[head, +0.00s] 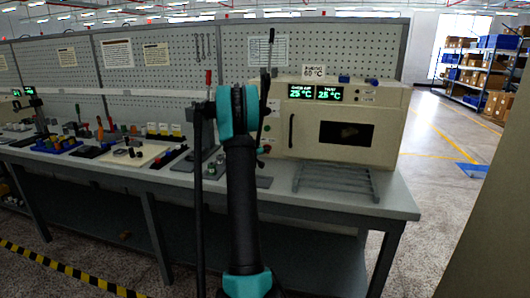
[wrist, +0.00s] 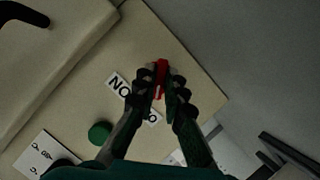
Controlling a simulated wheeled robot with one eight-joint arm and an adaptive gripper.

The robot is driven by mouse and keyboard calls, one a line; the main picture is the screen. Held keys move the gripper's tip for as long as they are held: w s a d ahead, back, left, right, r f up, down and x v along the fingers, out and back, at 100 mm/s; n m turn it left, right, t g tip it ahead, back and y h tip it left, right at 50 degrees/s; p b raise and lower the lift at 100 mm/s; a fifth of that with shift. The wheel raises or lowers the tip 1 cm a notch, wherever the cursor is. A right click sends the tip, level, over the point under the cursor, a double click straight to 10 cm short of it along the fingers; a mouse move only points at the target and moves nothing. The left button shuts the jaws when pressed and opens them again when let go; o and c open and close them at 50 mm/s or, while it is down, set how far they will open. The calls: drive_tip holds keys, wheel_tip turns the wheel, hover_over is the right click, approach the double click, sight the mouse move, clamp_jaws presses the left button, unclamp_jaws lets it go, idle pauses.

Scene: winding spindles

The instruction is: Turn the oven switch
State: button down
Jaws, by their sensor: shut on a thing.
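The beige oven (head: 390,135) stands on the right part of the workbench, with a dark window and a green display. In the wrist view its beige front panel (wrist: 195,55) fills much of the picture. A red switch (wrist: 161,74) sits by a white label with black letters, partly covered by my fingers. My gripper (wrist: 160,88) is shut on the red switch, one finger on each side. In the head view my arm covers the place left of the oven, and I cannot make out the fingertips there.
A round green button (wrist: 100,132) is on the panel beside my left finger. The oven's dark door handle (head: 291,130) stands out from its front. A grey wire rack (head: 338,180) lies before the oven. Trays and small parts fill the workbench (head: 395,205) to the left.

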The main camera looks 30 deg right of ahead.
drive_tip(key=shift+s+m+t+y, duration=0.1)
drive_tip(key=shift+m+t+y, duration=0.45)
drive_tip(key=shift+m, duration=0.65)
drive_tip(key=shift+d+r+m+t+y, duration=0.1)
drive_tip(key=shift+m+t+y, duration=0.6)
drive_tip(key=shift+m, duration=0.5)
drive_tip(key=shift+s+m+t+y, duration=0.1)
drive_tip(key=shift+m+t+y, duration=0.45)
drive_tip(key=shift+m, duration=0.65)
drive_tip(key=shift+m+t+y, duration=0.4)
drive_tip(key=shift+m+t, duration=0.2)
drive_tip(key=shift+m, duration=0.5)
drive_tip(key=c, duration=1.6)
unclamp_jaws()
